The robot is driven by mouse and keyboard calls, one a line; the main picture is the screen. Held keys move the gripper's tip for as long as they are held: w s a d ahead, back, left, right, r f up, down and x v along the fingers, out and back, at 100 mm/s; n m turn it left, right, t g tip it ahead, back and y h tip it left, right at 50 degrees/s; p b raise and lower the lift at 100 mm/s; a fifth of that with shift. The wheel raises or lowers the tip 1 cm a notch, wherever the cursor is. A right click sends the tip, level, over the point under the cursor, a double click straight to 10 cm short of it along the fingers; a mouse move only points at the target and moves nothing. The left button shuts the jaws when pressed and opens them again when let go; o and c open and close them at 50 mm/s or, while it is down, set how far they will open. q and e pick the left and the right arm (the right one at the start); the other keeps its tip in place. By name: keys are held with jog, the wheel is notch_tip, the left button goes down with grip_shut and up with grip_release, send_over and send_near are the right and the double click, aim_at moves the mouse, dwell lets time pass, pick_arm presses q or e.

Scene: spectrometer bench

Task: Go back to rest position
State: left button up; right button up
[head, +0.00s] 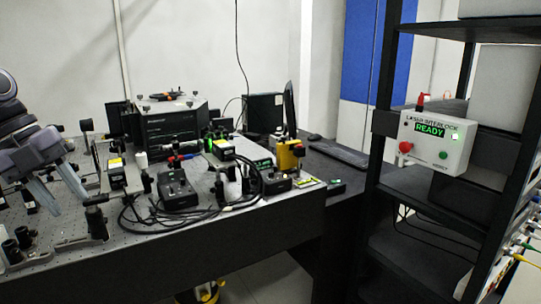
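My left gripper (68,204) comes in from the left edge, above the left part of the optical bench (230,207). Its two grey fingers point down and to the right and stand apart with nothing seen between them. Small optics mounts are close behind and below the fingers, and I cannot tell whether they touch. My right gripper is not in view.
The bench holds a black spectrometer box (172,122), a black control box (177,188) with loose cables, and several mounts. On the right, a dark shelf rack (388,95) carries a laser interlock box (436,143) reading READY. A yellow object (209,292) is on the floor.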

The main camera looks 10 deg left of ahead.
pick_arm(q)
jog(key=s+f+n+t+h+p, duration=0.15)
jog(key=f+n+t, duration=0.25)
jog(key=f, duration=0.5)
jog(key=s+f+n+t, duration=0.2)
jog(key=f+n+t, duration=0.25)
jog(key=f, duration=0.45)
jog(key=s+f+n+t+h, duration=0.1)
jog(key=s+f+n+t, duration=0.2)
jog(key=f, duration=0.6)
jog(key=s+d+f+n+y, duration=0.1)
jog(key=s+d+f+n, duration=0.2)
jog(key=d, duration=0.4)
jog(key=s+d+f+n+g+y+p, duration=0.1)
jog(key=s+d+f+n+y, duration=0.1)
jog(key=d+f+n, duration=0.3)
jog(key=s+d+f+n+g+y, duration=0.1)
jog(key=s+d+f+n, duration=0.3)
jog(key=d, duration=0.6)
jog(key=shift+s+f+n+p, duration=0.2)
jog(key=shift+f+n+p, duration=0.25)
jog(key=shift+n, duration=0.3)
jog(key=shift+g+y, duration=0.25)
